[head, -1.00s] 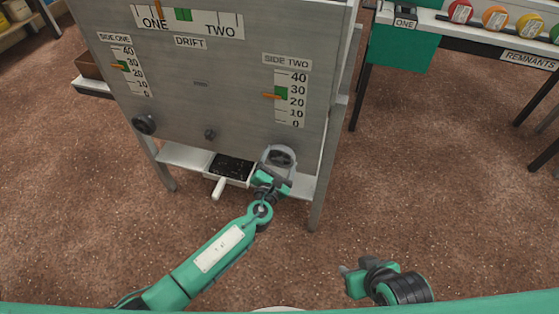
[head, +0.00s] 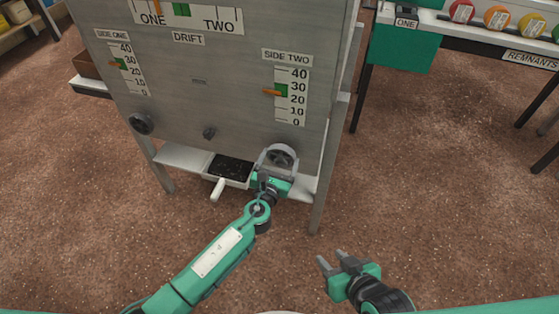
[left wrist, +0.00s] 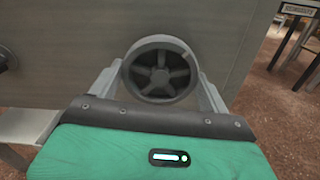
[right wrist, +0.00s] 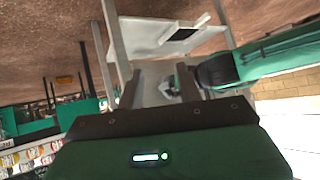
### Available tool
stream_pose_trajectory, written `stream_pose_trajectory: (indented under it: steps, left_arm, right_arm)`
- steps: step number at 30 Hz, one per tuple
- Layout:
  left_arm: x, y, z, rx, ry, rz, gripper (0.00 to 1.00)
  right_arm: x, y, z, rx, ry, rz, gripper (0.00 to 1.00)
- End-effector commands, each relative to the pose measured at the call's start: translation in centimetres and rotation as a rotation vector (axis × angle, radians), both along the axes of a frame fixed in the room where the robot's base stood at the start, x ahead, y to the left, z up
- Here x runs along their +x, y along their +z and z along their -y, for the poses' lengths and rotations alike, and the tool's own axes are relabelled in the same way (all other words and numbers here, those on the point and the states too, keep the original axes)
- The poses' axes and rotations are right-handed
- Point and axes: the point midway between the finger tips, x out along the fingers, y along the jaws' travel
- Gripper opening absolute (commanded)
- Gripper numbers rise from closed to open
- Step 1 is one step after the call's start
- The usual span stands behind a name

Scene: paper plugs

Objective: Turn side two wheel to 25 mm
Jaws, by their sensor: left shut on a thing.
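The side two wheel (head: 282,156) is a dark spoked handwheel low on the right of the grey metal panel. It fills the middle of the left wrist view (left wrist: 160,73). My left gripper (head: 277,158) is shut on it, with one finger on each side of the rim. My right gripper (head: 332,258) is open and empty, low in front of the panel.
A side one scale (head: 127,69) and side one wheel (head: 140,124) are at the panel's left. A small knob (head: 209,133) sits between the wheels. A dark-filled tray (head: 230,170) is under the panel. A remnants table (head: 470,33) stands at the right, with open floor before it.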

Motion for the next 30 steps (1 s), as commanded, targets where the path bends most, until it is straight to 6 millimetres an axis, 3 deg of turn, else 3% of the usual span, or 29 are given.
stream_pose_trajectory:
  steps: [24,28,29,30]
  left_arm:
    - [-0.1,-0.3,0.1,-0.525,-0.001,-0.174,0.55]
    - [-0.1,-0.2,0.1,-0.516,-0.001,-0.171,0.55]
    - [-0.1,-0.2,0.1,-0.515,-0.002,-0.171,0.81]
    - [-0.1,-0.2,0.1,-0.515,-0.002,-0.171,0.89]
  right_arm:
    - [0.7,0.7,-4.6,0.196,0.018,0.311,0.36]
    - [0.8,0.8,-4.5,0.193,0.018,0.308,0.36]
    - [0.8,0.8,-4.5,0.193,0.018,0.308,0.36]
    - [0.8,0.8,-4.5,0.193,0.018,0.308,0.36]
